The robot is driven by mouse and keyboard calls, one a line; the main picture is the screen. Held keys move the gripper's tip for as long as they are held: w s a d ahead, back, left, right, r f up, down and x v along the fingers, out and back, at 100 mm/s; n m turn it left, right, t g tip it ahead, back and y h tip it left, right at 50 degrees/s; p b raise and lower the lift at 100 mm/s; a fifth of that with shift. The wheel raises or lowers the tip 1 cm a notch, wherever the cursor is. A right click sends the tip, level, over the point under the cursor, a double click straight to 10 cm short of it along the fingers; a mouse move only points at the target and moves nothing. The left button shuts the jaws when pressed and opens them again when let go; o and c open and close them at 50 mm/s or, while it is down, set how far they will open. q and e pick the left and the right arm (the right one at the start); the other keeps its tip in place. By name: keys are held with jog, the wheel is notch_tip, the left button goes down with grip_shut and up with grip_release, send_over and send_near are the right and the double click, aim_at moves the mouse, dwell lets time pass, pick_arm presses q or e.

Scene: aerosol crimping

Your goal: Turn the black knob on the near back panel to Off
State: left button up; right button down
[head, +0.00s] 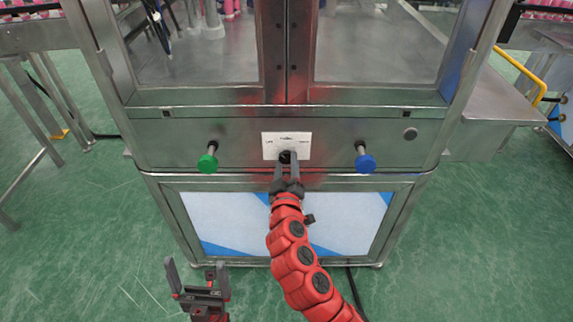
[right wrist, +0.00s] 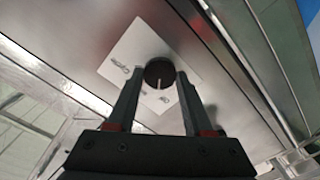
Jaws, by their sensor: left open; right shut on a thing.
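The black knob (head: 285,156) sits at the lower middle of a white label plate (head: 270,140) on the steel panel. In the right wrist view the knob (right wrist: 158,70) is round and dark, with a pale line near its lower edge. The plate's lettering is too small to read, so I cannot tell which setting the line marks. My right gripper (head: 286,167) is shut on the knob, with one finger on each side of it. It also shows in the right wrist view (right wrist: 158,84). My left gripper (head: 197,272) is open and empty, low over the floor at the lower left.
A green push knob (head: 208,161) sticks out left of the plate, and a blue one (head: 365,161) sticks out to its right. A round fitting (head: 410,133) is at the panel's right. Glass doors are above, and a white-and-blue lower panel (head: 345,215) is below.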

jog(key=shift+n, duration=1.1)
jog(key=shift+c, duration=1.5)
grip_release()
jog(key=s, duration=1.7)
jog(key=shift+s+b, duration=0.2)
jog(key=shift+b, duration=0.25)
